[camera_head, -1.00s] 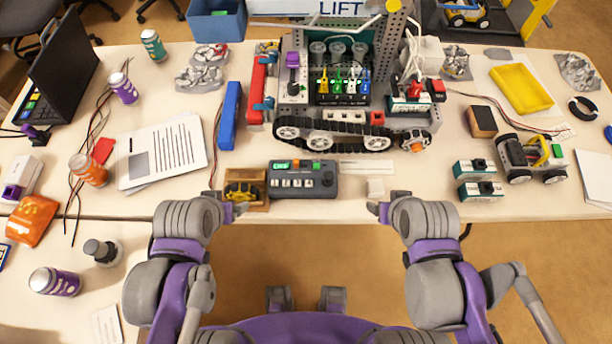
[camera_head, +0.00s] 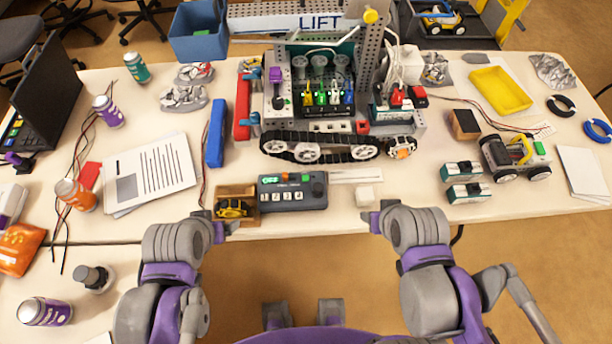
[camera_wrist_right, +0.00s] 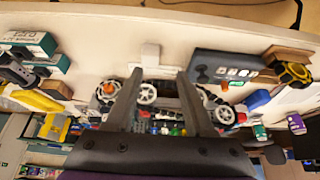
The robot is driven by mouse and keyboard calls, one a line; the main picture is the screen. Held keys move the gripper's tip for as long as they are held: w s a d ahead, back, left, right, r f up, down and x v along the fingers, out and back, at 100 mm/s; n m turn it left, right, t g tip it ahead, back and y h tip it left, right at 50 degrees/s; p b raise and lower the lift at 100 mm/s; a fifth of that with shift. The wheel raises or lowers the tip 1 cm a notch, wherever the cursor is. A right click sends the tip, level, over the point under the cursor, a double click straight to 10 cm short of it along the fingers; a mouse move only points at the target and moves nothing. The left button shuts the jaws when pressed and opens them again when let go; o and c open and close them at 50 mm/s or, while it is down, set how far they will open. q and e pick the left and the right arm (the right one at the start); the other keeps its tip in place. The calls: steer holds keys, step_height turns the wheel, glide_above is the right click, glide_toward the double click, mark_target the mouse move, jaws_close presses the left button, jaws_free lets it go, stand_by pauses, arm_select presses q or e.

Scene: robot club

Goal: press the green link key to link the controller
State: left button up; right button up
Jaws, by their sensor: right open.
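The controller (camera_head: 293,200) is a dark grey box near the table's front edge, with a row of white numbered keys. I cannot clearly pick out a green link key. The controller also shows in the right wrist view (camera_wrist_right: 226,72), upside down. My left gripper (camera_head: 226,229) is at the table edge, left of the controller and just below the wooden box; its jaws are not clear. My right gripper (camera_wrist_right: 158,74) is open and empty; in the head view (camera_head: 372,221) it is right of the controller.
A wooden box with a black and yellow part (camera_head: 234,208) stands against the controller's left side. A small white block (camera_head: 364,196) lies to its right. The tracked robot (camera_head: 320,150) stands behind.

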jaws_close()
stand_by(1.4)
